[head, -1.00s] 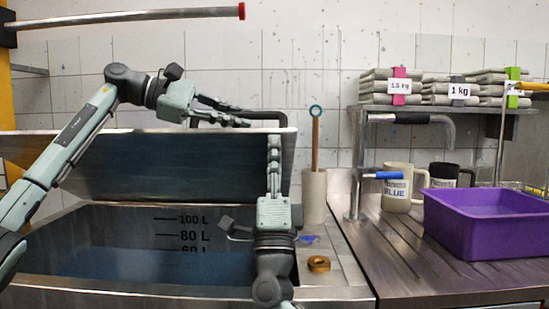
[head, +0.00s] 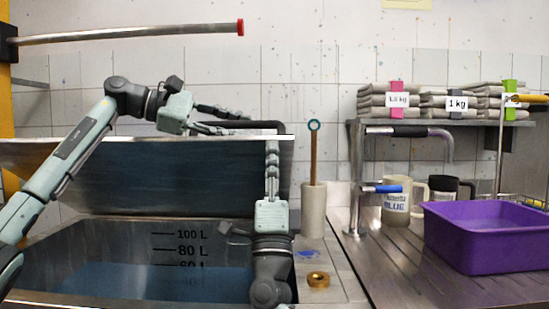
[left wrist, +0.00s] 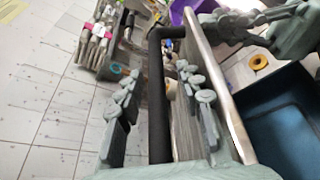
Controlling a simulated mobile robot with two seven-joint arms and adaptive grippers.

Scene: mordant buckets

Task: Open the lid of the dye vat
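The dye vat (head: 120,240) is a steel tank at the lower left in the head view, with litre marks and blue liquid inside. Its broad lid (head: 180,175) stands tilted up above the back of the tank, so the vat is open. The lid's black handle (head: 250,128) also shows in the left wrist view (left wrist: 158,90). My left gripper (head: 228,120) has its fingers spread, one on each side of the handle bar, with gaps visible. My right gripper (head: 272,160) points up at the lid's right end, seen edge-on, so its finger opening is unclear.
A brass ring (head: 318,279) and a pale cylinder (head: 313,212) with a stick in it stand on the ledge right of the vat. A purple tub (head: 485,240) and mugs (head: 396,200) are on the right counter. A red-tipped rail (head: 130,33) juts out at upper left.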

